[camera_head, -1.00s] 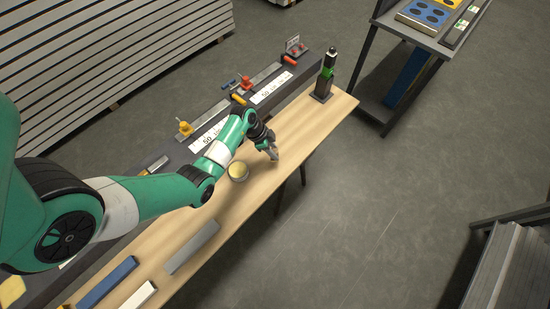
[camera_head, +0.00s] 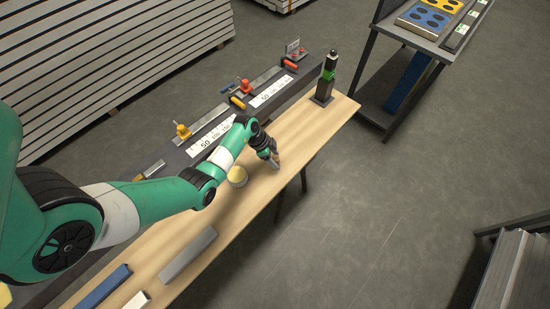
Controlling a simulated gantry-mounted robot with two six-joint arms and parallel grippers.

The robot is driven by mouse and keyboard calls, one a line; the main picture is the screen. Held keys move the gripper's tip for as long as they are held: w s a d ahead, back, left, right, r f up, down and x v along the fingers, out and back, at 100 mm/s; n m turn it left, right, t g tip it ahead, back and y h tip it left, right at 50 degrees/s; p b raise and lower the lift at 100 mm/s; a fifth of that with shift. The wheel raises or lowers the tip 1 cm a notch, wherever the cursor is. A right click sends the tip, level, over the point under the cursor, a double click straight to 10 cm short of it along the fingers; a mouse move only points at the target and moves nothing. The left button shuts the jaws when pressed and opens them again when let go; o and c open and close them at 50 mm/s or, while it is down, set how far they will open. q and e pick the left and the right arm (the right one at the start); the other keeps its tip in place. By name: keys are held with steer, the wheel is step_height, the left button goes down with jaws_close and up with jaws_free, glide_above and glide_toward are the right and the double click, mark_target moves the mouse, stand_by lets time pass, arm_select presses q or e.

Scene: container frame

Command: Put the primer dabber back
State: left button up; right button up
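My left gripper (camera_head: 274,159) points down over the wooden bench (camera_head: 327,120), just right of a small round tin (camera_head: 237,177) with a pale yellow top. The gripper is small and dark in this view. I cannot tell whether its fingers are open or shut, or whether they hold anything. I cannot make out the primer dabber for certain. A black and green upright tool (camera_head: 328,78) stands in a dark holder at the bench's far right end. My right gripper is not in view.
Behind the bench runs a dark ledge with yellow and red clamps (camera_head: 183,131) and white printed strips (camera_head: 271,91). Grey (camera_head: 187,255), blue (camera_head: 104,287) and white (camera_head: 137,301) bars lie at the near end. A dark side table (camera_head: 411,33) stands at upper right.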

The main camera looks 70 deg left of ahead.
arm_select(q)
steer(key=p+v, duration=0.6)
steer(key=v, duration=0.6)
steer(key=shift+r, duration=0.2)
steer(key=shift+w, duration=0.1)
